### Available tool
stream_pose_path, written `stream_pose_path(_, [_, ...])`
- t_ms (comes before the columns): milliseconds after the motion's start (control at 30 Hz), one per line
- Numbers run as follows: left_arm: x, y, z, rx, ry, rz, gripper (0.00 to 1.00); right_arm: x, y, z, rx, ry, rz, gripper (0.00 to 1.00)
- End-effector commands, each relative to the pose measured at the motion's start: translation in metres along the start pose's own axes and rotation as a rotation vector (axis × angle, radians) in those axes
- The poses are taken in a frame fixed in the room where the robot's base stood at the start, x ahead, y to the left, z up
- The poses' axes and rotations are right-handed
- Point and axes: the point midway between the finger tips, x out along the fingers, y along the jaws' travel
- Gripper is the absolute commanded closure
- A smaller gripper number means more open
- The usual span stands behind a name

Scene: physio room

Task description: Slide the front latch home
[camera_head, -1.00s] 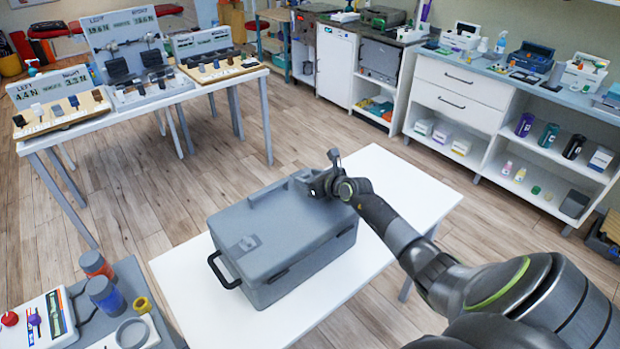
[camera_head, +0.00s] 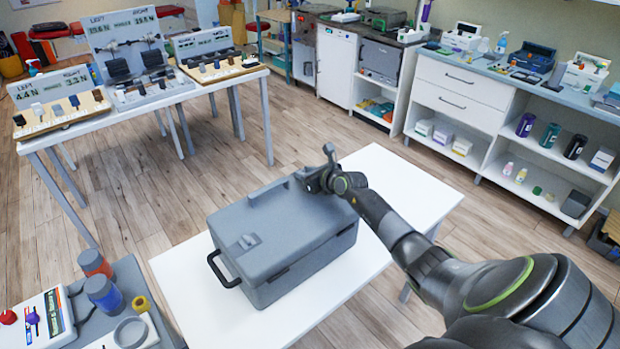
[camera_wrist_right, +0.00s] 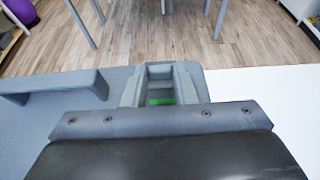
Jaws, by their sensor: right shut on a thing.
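A grey case (camera_head: 290,235) with a closed lid stands on a white table. My right gripper (camera_head: 322,180) is at the far right end of its lid, shut on the latch there. The gripper covers most of this latch in the head view. In the right wrist view, the latch's grey housing (camera_wrist_right: 133,92) rises just beyond my gripper's screwed plate, with a small green patch (camera_wrist_right: 161,101) inside. The exact grip is hidden. My left gripper is not in view.
The lid's raised grip (camera_head: 268,190) is beside the gripper; it also shows in the wrist view (camera_wrist_right: 60,88). The white table (camera_head: 205,310) is bare around the case. A grey side table with cups (camera_head: 104,294) is at lower left.

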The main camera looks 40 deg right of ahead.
Motion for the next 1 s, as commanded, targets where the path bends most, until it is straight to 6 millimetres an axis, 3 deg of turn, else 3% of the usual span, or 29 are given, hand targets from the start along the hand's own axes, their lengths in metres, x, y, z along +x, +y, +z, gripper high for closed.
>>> stream_pose_path(333, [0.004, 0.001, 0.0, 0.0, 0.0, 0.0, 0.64, 0.007, 0.0, 0.004, 0.0, -0.001, 0.0, 1.0])
stream_pose_path(367, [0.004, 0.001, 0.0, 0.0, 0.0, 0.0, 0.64, 0.007, 0.0, 0.004, 0.0, -0.001, 0.0, 0.71])
stream_pose_path(500, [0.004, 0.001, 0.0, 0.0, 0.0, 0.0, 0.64, 0.007, 0.0, 0.004, 0.0, -0.001, 0.0, 0.53])
stream_pose_path(833, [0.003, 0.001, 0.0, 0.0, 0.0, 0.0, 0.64, 0.005, 0.0, 0.004, -0.001, -0.001, 0.0, 0.53])
stream_pose_path(1000, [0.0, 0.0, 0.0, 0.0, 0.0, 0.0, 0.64, -0.008, 0.0, 0.004, -0.002, -0.001, 0.0, 0.53])
